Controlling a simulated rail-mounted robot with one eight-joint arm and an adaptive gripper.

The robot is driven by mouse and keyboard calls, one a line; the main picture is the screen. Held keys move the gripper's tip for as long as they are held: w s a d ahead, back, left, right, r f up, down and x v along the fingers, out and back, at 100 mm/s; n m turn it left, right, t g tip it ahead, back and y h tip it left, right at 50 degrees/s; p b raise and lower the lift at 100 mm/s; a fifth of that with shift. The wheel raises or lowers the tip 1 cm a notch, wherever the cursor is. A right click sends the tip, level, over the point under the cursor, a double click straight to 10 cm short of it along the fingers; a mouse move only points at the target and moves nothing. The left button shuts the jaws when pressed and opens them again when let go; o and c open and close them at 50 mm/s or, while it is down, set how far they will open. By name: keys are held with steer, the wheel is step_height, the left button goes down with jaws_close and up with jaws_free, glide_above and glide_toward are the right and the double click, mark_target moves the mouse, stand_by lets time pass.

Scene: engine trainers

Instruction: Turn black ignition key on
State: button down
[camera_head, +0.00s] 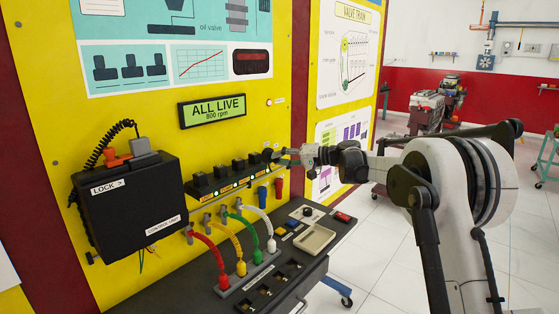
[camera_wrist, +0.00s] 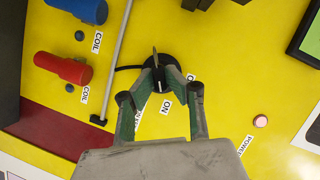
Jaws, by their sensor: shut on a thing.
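The black ignition key (camera_wrist: 155,57) sits on a round black switch on the yellow panel, in the wrist view. It shows as a thin upright edge between my fingertips. My gripper (camera_wrist: 160,76) has its green fingers closed in on the key from both sides. An "ON" label (camera_wrist: 165,107) is beside the switch, partly framed by the fingers. In the head view my gripper (camera_head: 279,157) reaches the panel from the right, at the right end of the row of black modules. There the key cannot be made out clearly behind the fingertips.
A display (camera_head: 212,109) reads "ALL LIVE 800 rpm". Red and blue coil plugs (camera_wrist: 63,68) and a grey rod (camera_wrist: 122,55) are left of the switch in the wrist view. A lit power button (camera_wrist: 260,122) is at right. Coloured cables (camera_head: 240,235) and a black control box (camera_head: 128,195) stand left.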

steer(key=c, duration=1.8)
jaws_free()
steer(key=shift+o, duration=0.2)
steer(key=v, duration=1.2)
steer(key=shift+s, duration=0.1)
